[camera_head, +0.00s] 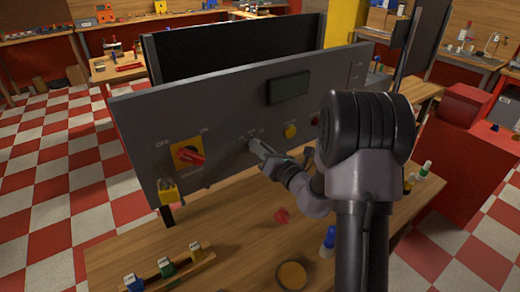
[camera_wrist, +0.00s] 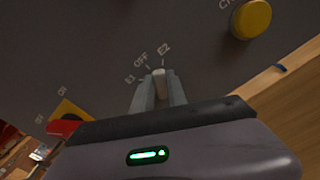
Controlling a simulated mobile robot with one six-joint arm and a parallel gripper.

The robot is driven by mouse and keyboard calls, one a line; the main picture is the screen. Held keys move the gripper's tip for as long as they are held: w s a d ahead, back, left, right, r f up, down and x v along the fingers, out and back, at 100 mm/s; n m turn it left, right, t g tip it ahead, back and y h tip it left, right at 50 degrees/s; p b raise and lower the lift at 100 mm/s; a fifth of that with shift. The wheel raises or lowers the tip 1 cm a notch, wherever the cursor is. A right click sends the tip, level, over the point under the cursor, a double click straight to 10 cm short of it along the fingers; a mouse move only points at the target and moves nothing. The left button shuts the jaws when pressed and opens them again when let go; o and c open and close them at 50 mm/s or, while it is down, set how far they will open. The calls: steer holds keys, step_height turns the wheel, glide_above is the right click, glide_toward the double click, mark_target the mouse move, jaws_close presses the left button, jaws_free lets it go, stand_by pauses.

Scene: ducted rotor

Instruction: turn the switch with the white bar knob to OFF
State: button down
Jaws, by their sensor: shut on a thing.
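The white bar knob (camera_wrist: 159,84) shows in the wrist view on the dark grey panel (camera_head: 215,110). Labels E1, OFF and E2 fan out above it. The bar's visible end points up, nearer to E2 than to OFF; its exact setting is hard to read. My gripper (camera_wrist: 158,92) is shut on the knob, one finger on each side. In the head view my gripper (camera_head: 257,146) reaches the panel's middle from the lower right. The fingers hide most of the knob there.
A red rotary switch on a yellow plate (camera_head: 188,155) and a yellow padlock (camera_head: 168,191) are left of the knob. A yellow button (camera_head: 290,131) is to its right. A dark display (camera_head: 288,88) is above. The wooden bench (camera_head: 225,265) below holds small items.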

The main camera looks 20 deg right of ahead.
steer(key=n+b, duration=0.2)
steer(key=n, duration=0.3)
steer(key=shift+a+b, duration=0.2)
steer(key=shift+b, duration=0.15)
steer(key=shift+s+n, duration=0.1)
steer(key=shift+n, duration=0.2)
steer(key=c, duration=1.3)
jaws_free()
steer(key=s+d+p, duration=0.1)
steer(key=s, duration=0.4)
steer(key=s+d, duration=0.1)
steer(key=s, duration=0.5)
steer(key=s+d+p, duration=0.1)
steer(key=s, duration=0.5)
steer(key=shift+d+p, duration=0.15)
steer(key=shift+p, duration=0.15)
